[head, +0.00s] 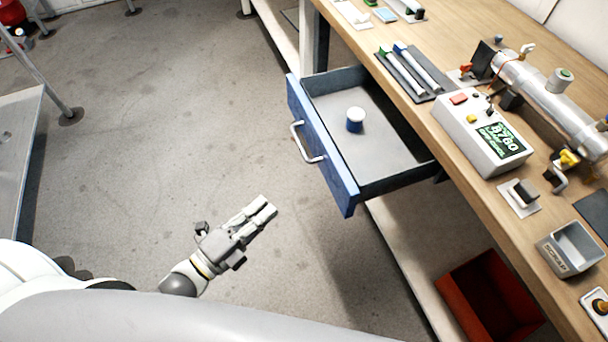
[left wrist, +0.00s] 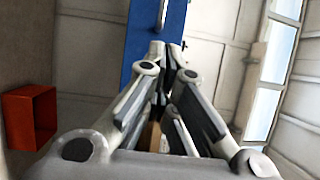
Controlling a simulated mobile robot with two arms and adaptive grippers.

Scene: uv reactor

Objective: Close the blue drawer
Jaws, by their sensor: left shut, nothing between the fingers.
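The blue drawer (head: 320,150) is pulled out from under the wooden workbench in the head view. Its blue front carries a white bar handle (head: 306,145), and a small blue and white round container (head: 355,120) stands inside it. My left gripper (head: 266,207) is shut and empty, below and left of the drawer front, apart from it. In the left wrist view a blue panel (left wrist: 142,35) with a pale handle shows beyond the fingers of my left gripper (left wrist: 168,52); it looks like the drawer front. My right gripper is in neither view.
A red crate (head: 490,300) sits below. Open floor lies left of the drawer.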

